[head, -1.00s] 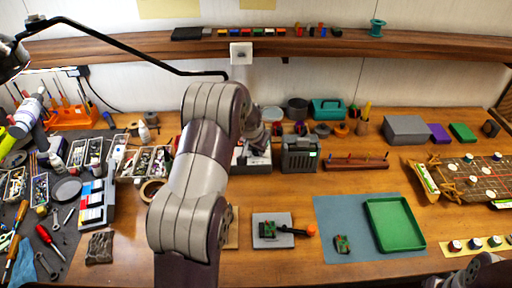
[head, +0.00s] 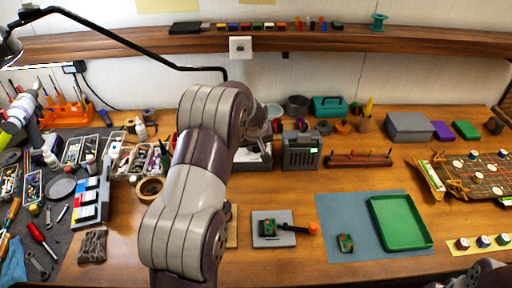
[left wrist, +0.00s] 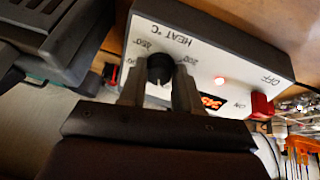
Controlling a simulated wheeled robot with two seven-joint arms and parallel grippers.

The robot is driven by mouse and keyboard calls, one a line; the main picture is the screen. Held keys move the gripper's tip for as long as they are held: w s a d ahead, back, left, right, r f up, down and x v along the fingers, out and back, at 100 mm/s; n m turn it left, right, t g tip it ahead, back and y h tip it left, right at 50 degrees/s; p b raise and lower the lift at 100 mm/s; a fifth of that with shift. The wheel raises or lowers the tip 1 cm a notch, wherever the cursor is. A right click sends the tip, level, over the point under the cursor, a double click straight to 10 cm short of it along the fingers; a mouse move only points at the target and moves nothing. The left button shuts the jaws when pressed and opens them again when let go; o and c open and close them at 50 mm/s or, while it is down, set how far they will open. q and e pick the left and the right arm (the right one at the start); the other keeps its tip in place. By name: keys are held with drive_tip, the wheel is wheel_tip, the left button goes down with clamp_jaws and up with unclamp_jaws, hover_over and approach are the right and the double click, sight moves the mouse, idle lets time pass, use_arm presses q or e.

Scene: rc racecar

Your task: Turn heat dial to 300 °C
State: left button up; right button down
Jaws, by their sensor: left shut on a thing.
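In the left wrist view the heat dial (left wrist: 160,67) is a black knob on a pale control box (left wrist: 200,48) marked "HEAT °C", seen upside down. My left gripper (left wrist: 159,76) is shut on the dial, with one finger on each side. Numbers ring the dial, but the fingers hide part of the scale and I cannot tell the exact setting. A red lamp glows on the box beside a partly covered red display (left wrist: 211,102). In the head view my left arm hides most of the box (head: 252,157) and the gripper. My right gripper is out of view.
A red ON/OFF switch (left wrist: 262,105) is on the same box. In the head view a grey-green device (head: 301,152) stands close to the box's right. A green tray (head: 427,241) lies on a blue-grey mat. Tools and parts crowd the left side.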

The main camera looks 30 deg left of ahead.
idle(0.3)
use_arm(q)
drive_tip(key=o, duration=1)
drive_tip(key=shift+o, duration=0.2)
drive_tip(key=b+v, duration=0.1)
drive_tip(key=v, duration=1.2)
drive_tip(key=shift+b, duration=0.3)
drive_tip(key=shift+f, duration=0.1)
